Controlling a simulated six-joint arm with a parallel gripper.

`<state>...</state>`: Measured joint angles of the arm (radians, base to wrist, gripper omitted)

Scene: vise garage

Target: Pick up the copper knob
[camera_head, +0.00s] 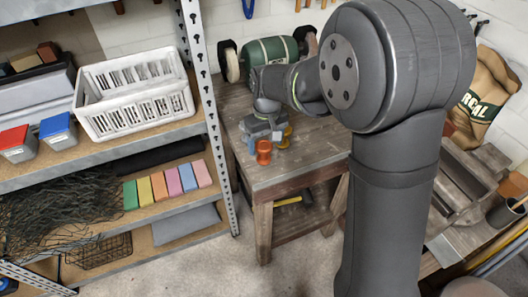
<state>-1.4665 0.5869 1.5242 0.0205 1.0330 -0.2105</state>
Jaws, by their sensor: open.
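An orange, copper-coloured knob (264,152) stands upright near the front of the small wooden bench. I take it to be the copper knob. My gripper (264,132) is above and behind the orange knob, close over this group. It is open. Its fingertips are small and partly hidden, and I cannot tell if they touch anything.
The wooden bench (315,158) is bare on its right side. A green bench grinder (270,50) stands at its back. A metal shelf with a white basket (135,95) is on the left. A yellow-handled tool (290,200) lies on the bench's lower shelf.

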